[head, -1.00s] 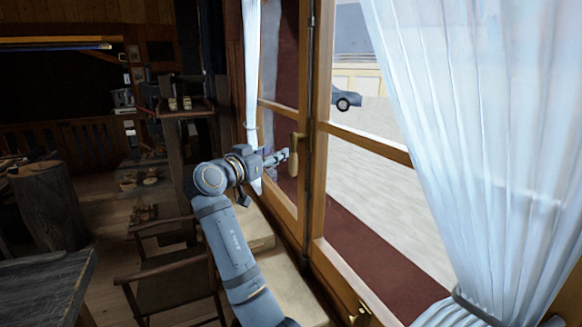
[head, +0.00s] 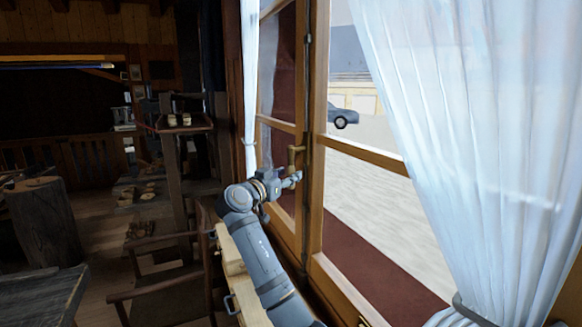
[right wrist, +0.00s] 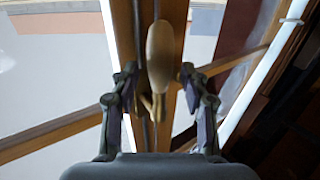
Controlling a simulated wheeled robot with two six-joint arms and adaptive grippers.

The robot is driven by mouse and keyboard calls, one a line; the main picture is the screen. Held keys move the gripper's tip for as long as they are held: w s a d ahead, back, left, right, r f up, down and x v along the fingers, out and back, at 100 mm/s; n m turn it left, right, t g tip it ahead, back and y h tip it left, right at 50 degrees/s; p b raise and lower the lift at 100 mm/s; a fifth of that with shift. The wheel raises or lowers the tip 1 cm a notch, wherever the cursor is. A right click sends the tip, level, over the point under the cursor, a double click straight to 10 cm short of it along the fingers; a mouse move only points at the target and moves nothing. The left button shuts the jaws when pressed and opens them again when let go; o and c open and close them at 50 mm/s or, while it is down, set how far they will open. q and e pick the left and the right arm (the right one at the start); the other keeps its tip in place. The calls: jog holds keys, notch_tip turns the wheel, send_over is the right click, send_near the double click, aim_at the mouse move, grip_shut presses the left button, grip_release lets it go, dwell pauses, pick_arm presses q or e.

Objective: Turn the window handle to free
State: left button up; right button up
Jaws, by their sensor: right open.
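The window handle (head: 296,156) is a light brass lever on the wooden window frame, and its grip hangs down. My right gripper (head: 297,178) is open at the lower end of the handle in the head view. In the right wrist view, the handle (right wrist: 160,55) shows between the two spread fingers of the right gripper (right wrist: 159,74), with a gap on each side. Whether it is at fingertip depth I cannot tell. The left gripper is not in view.
A white curtain (head: 470,180) hangs on the right, and a narrow curtain (head: 250,100) hangs left of the handle. A wooden chair (head: 160,285) and a table (head: 40,290) stand at lower left. A car (head: 343,116) shows outside.

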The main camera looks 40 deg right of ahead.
jog(key=shift+p+x, duration=0.3)
jog(key=shift+x, duration=0.8)
jog(key=shift+r, duration=0.1)
jog(key=shift+c, duration=0.3)
grip_shut()
